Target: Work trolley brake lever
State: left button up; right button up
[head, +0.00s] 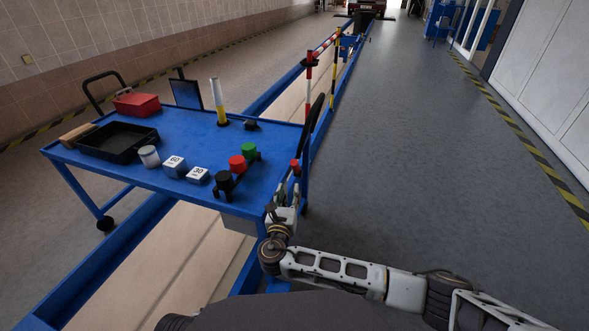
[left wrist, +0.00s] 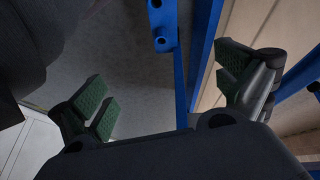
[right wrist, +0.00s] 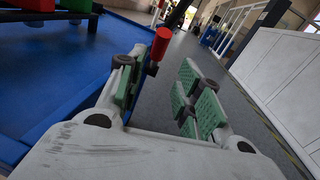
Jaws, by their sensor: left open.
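The blue trolley (head: 140,165) stands left of centre in the head view. A lever with a red grip (head: 295,165) stands at its right edge. The red grip also shows in the right wrist view (right wrist: 160,46), just past the fingertips and nearer the left finger; its dark lower part is partly hidden by that finger. My right gripper (head: 285,195) is below the grip at the trolley's edge, and its green-padded fingers are apart in the right wrist view (right wrist: 163,92). I cannot tell whether it touches the lever. My left gripper (left wrist: 168,88) is open and empty beside blue frame bars.
The trolley top holds a black tray (head: 118,143), a red box (head: 137,104), a yellow-white cylinder (head: 218,105), white blocks and coloured knobs (head: 237,163). A black loop handle (head: 314,113) rises at its right end. Blue rails (head: 255,105) run along the floor. The grey floor at right is clear.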

aim_at(294, 169)
jog(key=b+x, duration=0.4)
jog(key=x, duration=0.7)
jog(key=shift+w+d, duration=0.15)
jog(key=shift+w, duration=0.2)
pick_arm(q)
notch_tip(294, 169, down, 10)
jog(key=d+n+t+h, duration=0.1)
jog(key=d+t, duration=0.1)
jog(key=shift+w+r+b, duration=0.25)
jog(key=shift+w+b, duration=0.1)
jog(key=shift+b, duration=0.1)
pick_arm(e)
jog(key=shift+x, duration=1.05)
grip_shut()
